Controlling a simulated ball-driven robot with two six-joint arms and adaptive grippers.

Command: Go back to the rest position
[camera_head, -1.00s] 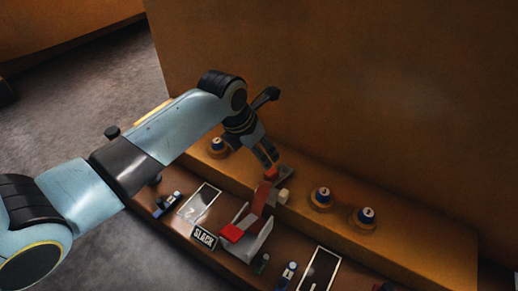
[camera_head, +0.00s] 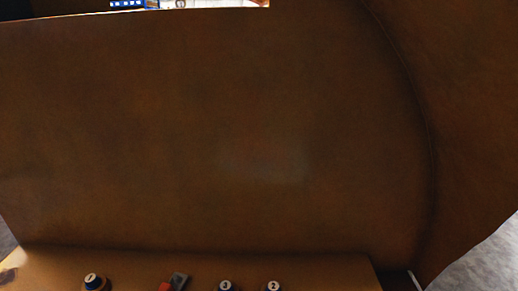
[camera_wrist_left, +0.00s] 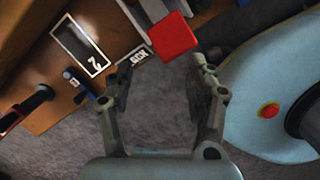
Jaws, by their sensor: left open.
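My left gripper (camera_wrist_left: 162,76) shows in the left wrist view with its two fingers spread apart and nothing between them. Dark grey floor shows between and below the fingers. A red block (camera_wrist_left: 172,36) lies just beyond the fingertips, apart from them as far as I can tell. In the head view neither of my arms nor grippers is visible. My right gripper is in neither current view.
In the head view a tall brown panel (camera_head: 220,130) fills most of the picture. Below it a ledge (camera_head: 325,270) carries numbered knobs (camera_head: 93,282), (camera_head: 226,287), (camera_head: 273,287) and a small red and grey piece (camera_head: 174,283). The wrist view shows a framed plate (camera_wrist_left: 80,45) and a "SLACK" label (camera_wrist_left: 132,57).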

